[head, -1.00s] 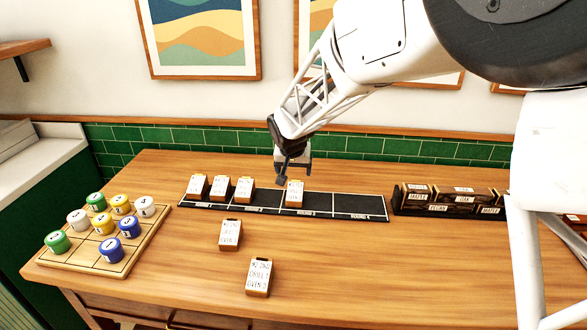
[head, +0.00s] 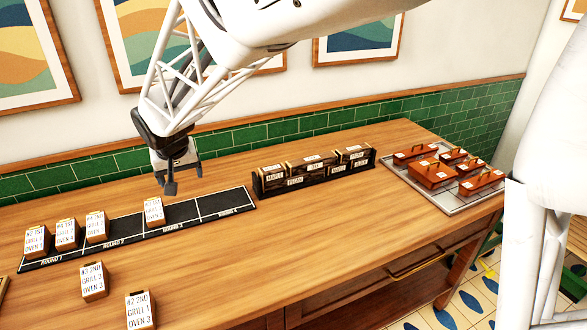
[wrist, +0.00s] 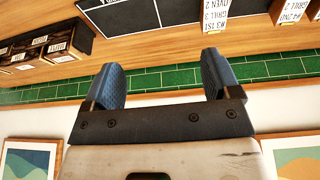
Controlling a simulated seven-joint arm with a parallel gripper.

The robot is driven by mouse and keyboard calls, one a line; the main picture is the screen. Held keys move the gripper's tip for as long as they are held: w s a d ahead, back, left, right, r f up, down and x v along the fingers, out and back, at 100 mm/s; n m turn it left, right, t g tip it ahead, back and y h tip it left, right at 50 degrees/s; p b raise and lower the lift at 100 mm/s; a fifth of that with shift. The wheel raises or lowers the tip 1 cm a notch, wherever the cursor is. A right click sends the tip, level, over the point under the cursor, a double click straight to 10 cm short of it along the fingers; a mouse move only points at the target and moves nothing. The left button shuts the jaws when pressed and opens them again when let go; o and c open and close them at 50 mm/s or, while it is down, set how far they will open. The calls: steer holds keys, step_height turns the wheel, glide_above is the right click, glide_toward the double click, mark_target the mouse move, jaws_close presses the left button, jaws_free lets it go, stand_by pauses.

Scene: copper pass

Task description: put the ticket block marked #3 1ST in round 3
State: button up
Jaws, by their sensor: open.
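The ticket block marked #3 1ST (wrist: 208,12) shows in the wrist view, at the top edge, with GRILL 3, OVEN 2 under its mark. It appears to be the white-faced block (head: 154,211) standing alone in the round 3 space of the black rail (head: 212,205) in the head view. My gripper (head: 183,180) is open and empty, just behind and above that block, apart from it. In the wrist view the two blue fingers (wrist: 162,62) stand wide apart with nothing between them.
Three more ticket blocks (head: 66,234) stand in rounds 1 and 2. A dark rack (head: 312,170) and a tray (head: 452,206) with red-brown boxes are right. Round 4 is empty.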

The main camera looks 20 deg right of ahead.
steer(key=s+d+r, duration=0.2)
steer(key=s+d, duration=0.4)
steer(key=s, duration=0.3)
steer(key=s+d+r, duration=0.2)
steer(key=s+d, duration=0.4)
steer(key=s, duration=0.3)
steer(key=s+d, duration=0.2)
steer(key=s, duration=0.5)
steer(key=s+d+f+g, duration=0.1)
steer(key=s+d, duration=0.1)
steer(key=s, duration=0.6)
steer(key=shift+s+d+f, duration=0.25)
steer(key=shift+d, duration=0.05)
steer(key=shift+o, duration=0.4)
